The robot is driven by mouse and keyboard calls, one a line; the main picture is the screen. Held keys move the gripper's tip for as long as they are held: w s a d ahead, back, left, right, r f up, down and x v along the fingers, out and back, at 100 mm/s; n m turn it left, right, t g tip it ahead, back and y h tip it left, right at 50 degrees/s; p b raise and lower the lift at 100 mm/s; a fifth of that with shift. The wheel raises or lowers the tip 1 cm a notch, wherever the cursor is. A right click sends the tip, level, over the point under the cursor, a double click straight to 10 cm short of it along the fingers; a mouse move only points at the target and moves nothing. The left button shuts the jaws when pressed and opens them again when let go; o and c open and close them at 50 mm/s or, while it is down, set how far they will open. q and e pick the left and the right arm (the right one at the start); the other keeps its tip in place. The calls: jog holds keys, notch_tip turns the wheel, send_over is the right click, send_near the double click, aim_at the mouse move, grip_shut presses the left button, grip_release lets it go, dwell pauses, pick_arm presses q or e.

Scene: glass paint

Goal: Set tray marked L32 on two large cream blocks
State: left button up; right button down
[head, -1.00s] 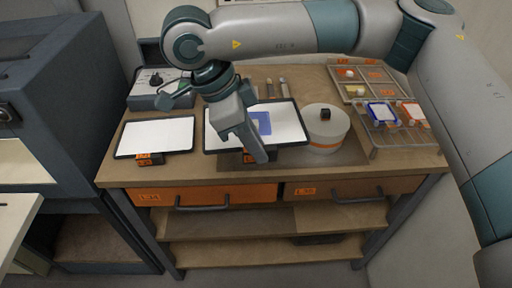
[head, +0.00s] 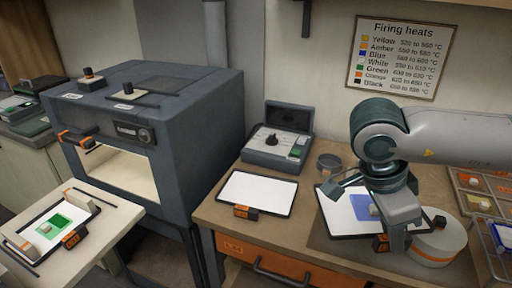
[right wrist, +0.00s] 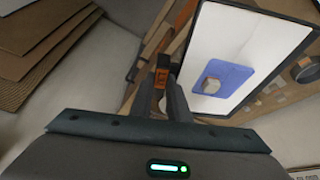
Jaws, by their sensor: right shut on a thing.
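A black-rimmed tray (head: 340,221) with a white sheet and a blue piece (head: 362,207) is at the bench's right part. My right gripper (head: 393,238) is shut on its front tab (head: 380,243); the right wrist view shows the fingers (right wrist: 168,88) at the orange-marked tab (right wrist: 162,64) and the tray (right wrist: 212,40) beyond. I cannot tell whether the tray is lifted. A similar tray (head: 257,193) with a plain white sheet lies left of it. The tab lettering is too small to read. Cream bars (head: 72,196) lie at the ends of a green-patterned tray (head: 62,216) on the left table.
A dark kiln (head: 165,150) with an open front stands behind the left table (head: 115,215). A grey control box (head: 278,150) and a round tin (head: 328,162) are at the bench's back. A cream round pot (head: 440,243) is close right of my gripper.

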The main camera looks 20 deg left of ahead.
jog(key=w+d+n+t+y, duration=0.2)
jog(key=d+n, duration=0.7)
jog(key=d, duration=0.3)
jog(key=shift+d+r+n+t+y, duration=0.15)
jog(key=shift+r+n+t+y, duration=0.15)
jog(key=shift+r, duration=0.05)
jog(key=shift+r, duration=0.2)
